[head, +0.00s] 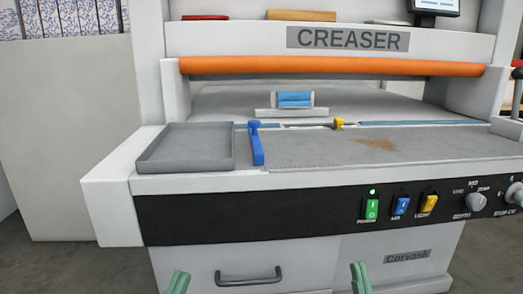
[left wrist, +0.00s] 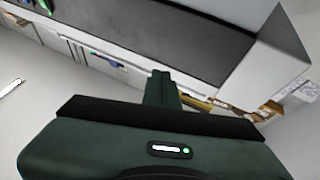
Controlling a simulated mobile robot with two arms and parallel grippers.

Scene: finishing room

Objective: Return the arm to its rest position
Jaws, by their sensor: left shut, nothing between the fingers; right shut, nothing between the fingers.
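My left gripper (head: 178,282) shows as a green tip at the bottom edge of the head view, low in front of the machine's drawer front. Its shut green fingers (left wrist: 161,92) also show in the left wrist view, with nothing between them. My right gripper (head: 361,278) shows as a green tip at the bottom, right of centre. It is shut and empty. Both grippers are below the worktop and apart from each other. Most of both arms is out of view.
The creaser machine (head: 235,183) fills the middle and right. On it are a grey tray (head: 185,165), a blue lever (head: 257,150), an orange bar (head: 330,67) and switches including a green one (head: 371,208). A drawer handle (head: 248,276) sits low. Floor shows at left.

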